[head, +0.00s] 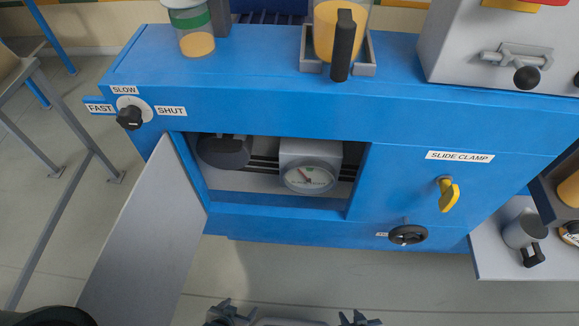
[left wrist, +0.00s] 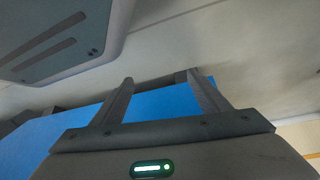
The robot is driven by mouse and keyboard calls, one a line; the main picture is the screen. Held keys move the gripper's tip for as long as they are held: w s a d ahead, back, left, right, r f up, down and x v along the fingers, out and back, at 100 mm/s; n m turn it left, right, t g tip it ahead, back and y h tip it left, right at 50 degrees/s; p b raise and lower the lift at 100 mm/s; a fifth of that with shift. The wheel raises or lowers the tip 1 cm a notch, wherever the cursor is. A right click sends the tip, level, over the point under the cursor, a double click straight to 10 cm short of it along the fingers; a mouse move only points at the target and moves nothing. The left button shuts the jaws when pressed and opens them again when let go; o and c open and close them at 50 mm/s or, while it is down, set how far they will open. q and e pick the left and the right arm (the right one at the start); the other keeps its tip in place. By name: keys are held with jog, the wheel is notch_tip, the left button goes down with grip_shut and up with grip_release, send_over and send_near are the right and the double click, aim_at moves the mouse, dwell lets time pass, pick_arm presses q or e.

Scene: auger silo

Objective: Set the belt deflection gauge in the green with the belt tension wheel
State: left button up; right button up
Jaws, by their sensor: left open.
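The gauge (head: 309,177), a round white dial on a grey box, sits inside the open compartment of the blue machine. Its needle appears to point up and left. A small green patch shows near the top of the dial; the exact reading is too small to tell. A black handwheel (head: 408,235) is low on the front, right of the compartment, its label partly hidden. My left gripper (head: 236,307) is open and empty at the bottom edge, well apart from the wheel.
A grey door (head: 145,245) swings out left of the compartment. A yellow handle (head: 449,195) sits under the SLIDE CLAMP label. A black selector knob (head: 130,117) is at upper left. A grey shelf (head: 495,262) with a mug (head: 523,231) projects at right. Floor before the machine is clear.

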pick_arm(q)
jog(key=shift+s+r, duration=0.1)
jog(key=shift+o, duration=0.7)
jog(key=o, duration=0.4)
